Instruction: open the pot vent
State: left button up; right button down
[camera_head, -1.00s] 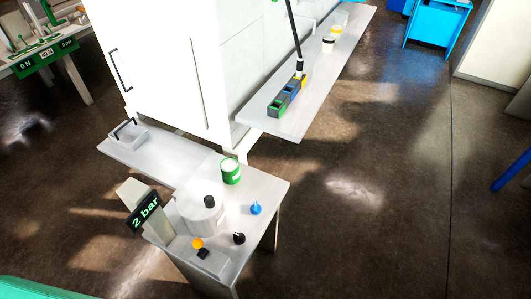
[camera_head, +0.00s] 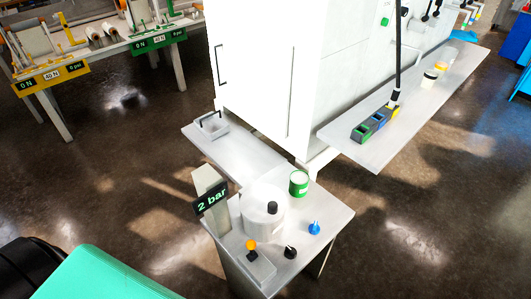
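A pale cylindrical pot (camera_head: 262,215) with a black knob (camera_head: 272,207) on its lid stands on the near end of the grey bench. A display (camera_head: 211,198) reading "2 bar" stands at its left. A blue knob (camera_head: 314,228) is to the right of the pot and a black knob with a light mark (camera_head: 290,252) is in front of it. An orange ball on a black base (camera_head: 251,246) sits on a grey box nearer me. I cannot tell which of these is the vent. Neither gripper is in view.
A green can (camera_head: 299,183) stands behind the pot. A grey tray with a black handle (camera_head: 208,126) is at the bench's far end. A white cabinet (camera_head: 260,90) rises behind. A side shelf (camera_head: 352,150) holds coloured bins (camera_head: 377,121). Open floor lies on the right.

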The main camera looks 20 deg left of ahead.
aim_at(251, 244)
jog(key=k+j+u, duration=0.1)
jog(key=u, duration=0.6)
